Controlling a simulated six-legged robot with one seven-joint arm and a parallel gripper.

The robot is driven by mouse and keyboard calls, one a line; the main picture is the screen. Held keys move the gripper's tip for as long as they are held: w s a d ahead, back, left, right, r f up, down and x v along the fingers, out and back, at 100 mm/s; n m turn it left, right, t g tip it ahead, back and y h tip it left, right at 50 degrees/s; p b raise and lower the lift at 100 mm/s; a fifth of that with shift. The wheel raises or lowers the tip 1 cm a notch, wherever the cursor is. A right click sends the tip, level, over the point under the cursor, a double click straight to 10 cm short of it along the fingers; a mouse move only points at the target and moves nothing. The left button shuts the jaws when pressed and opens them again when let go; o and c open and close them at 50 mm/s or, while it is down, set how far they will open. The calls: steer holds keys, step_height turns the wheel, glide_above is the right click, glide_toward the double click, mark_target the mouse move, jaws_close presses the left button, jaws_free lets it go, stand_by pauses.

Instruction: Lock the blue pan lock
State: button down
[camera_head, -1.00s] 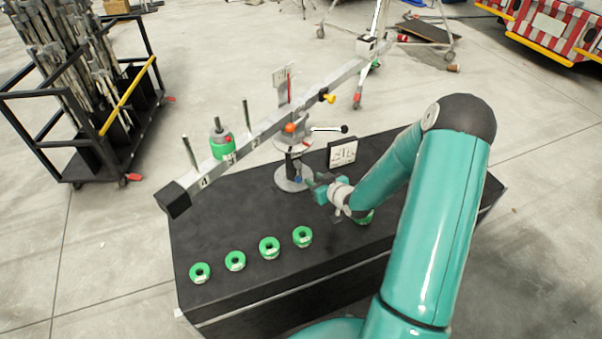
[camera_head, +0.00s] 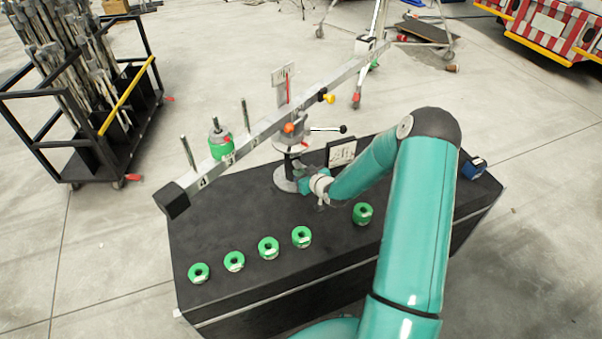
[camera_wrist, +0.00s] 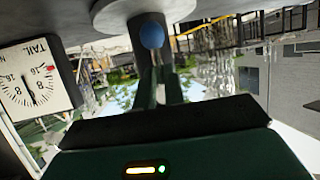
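The blue pan lock knob (camera_wrist: 152,36) is a round blue ball in front of the dark post of the stand (camera_wrist: 150,20) in the wrist view. My gripper (camera_wrist: 159,80) points at it, its two green fingers apart with a narrow gap, and the knob appears just past the fingertips. I cannot tell whether they touch it. In the head view my gripper (camera_head: 301,178) is beside the grey stand base (camera_head: 284,180), low under the balance beam (camera_head: 260,130), and covers the knob.
An orange ball (camera_head: 289,128) and a black-tipped lever (camera_head: 342,129) sit above on the stand. Several green rings (camera_head: 269,248) lie along the black table's front (camera_head: 215,220). A blue-black object (camera_head: 474,168) is at the right end.

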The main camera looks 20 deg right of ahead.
stand_by(0.5)
steer(key=m+y, duration=0.2)
steer(key=m, duration=0.1)
steer(key=shift+a+t, duration=0.3)
steer(key=shift+t, duration=0.1)
steer(key=m+y, duration=0.1)
steer(key=m, duration=0.1)
steer(key=m+t+y, duration=0.1)
steer(key=shift+a+r+m, duration=0.15)
steer(key=shift+a+m, duration=0.2)
steer(key=shift+m, duration=0.05)
steer(key=m, duration=0.1)
steer(key=m+t, duration=0.1)
steer(key=m+y, duration=0.1)
steer(key=shift+a+r+m+t, duration=0.2)
steer(key=shift+r+m+t, duration=0.1)
steer(key=shift+m, duration=0.1)
steer(key=shift+a+r+m+t, duration=0.15)
steer(key=shift+m+t, duration=0.3)
steer(key=shift+m, duration=0.55)
steer(key=shift+d+r+m+t, duration=0.1)
steer(key=shift+m+t, duration=0.35)
steer(key=shift+m, duration=0.55)
steer(key=c, duration=1.5)
jaws_free()
steer(key=shift+a, duration=0.1)
steer(key=shift+s, duration=0.1)
